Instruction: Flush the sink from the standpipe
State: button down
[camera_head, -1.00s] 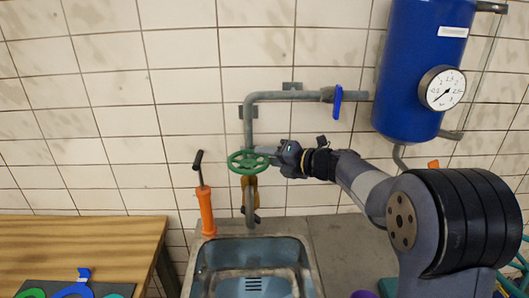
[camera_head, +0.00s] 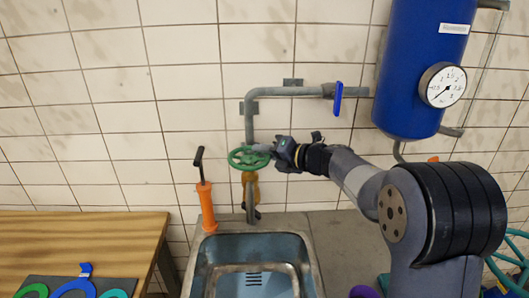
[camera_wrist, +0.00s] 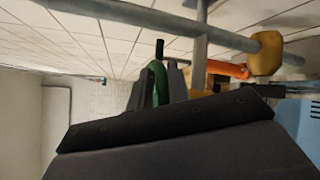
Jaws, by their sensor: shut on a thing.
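My gripper (camera_head: 270,153) is shut on the right side of the rim of a green handwheel (camera_head: 240,159). In the wrist view the green rim (camera_wrist: 158,80) passes between the fingers. The wheel sits on the grey standpipe (camera_head: 249,125), with a yellow-brass valve body (camera_head: 250,184) just below it. A blue lever (camera_head: 338,98) hangs vertically across the horizontal pipe (camera_head: 295,92). The sink (camera_head: 265,246) lies below the standpipe. I see no water coming from the pipe. The far side of the wheel's rim is partly hidden by the pipe.
An orange hand pump (camera_head: 206,208) with a black handle stands left of the standpipe. A blue tank (camera_head: 412,70) with a round gauge (camera_head: 443,85) is at the upper right. A wooden table (camera_head: 80,238) stands at the left.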

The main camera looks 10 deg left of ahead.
jog(key=shift+f+t+b, duration=0.25)
jog(key=shift+t+b, duration=0.05)
jog(key=shift+b, duration=0.05)
